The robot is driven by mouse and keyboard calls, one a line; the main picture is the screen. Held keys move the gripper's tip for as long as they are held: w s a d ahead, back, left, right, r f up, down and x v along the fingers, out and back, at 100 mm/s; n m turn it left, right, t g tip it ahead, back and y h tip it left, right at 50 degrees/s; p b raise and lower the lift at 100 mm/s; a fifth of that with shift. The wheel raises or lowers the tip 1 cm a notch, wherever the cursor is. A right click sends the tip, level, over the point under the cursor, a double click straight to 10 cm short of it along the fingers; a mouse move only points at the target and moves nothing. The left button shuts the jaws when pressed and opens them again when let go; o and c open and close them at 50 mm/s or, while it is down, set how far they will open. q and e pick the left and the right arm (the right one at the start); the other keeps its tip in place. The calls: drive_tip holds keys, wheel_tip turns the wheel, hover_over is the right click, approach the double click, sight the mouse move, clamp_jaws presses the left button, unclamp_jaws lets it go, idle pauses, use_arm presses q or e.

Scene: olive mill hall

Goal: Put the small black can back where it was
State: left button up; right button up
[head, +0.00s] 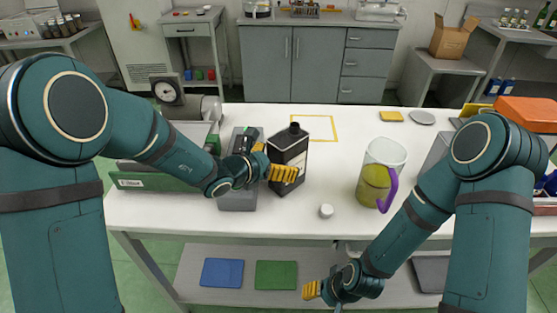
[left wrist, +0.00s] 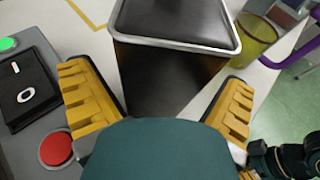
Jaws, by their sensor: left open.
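The black can (head: 290,158), with a pale label panel and a dark cap, stands upright on the white table. It stands just in front and to the left of a yellow square outline (head: 335,128) on the tabletop. My left gripper (head: 272,171) is at the can's near side. In the left wrist view the can (left wrist: 172,70) shows between the two spread yellow fingers of that gripper (left wrist: 158,100), with gaps at the sides. My right gripper (head: 311,290) hangs low, in front of the table's edge; its finger gap cannot be made out.
A grey control box (head: 238,197) with buttons (left wrist: 57,148) is close on the left of the can. A small white cap (head: 326,211) and a jug (head: 378,172) with a purple handle are to the right. The table inside the yellow outline is bare.

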use_arm(q)
drive_tip(key=p+v, duration=0.2)
drive_tip(key=v, duration=1)
drive_tip(key=shift+r, duration=0.1)
use_arm(e)
drive_tip(key=shift+s+r, duration=0.25)
drive_tip(key=shift+r, duration=0.75)
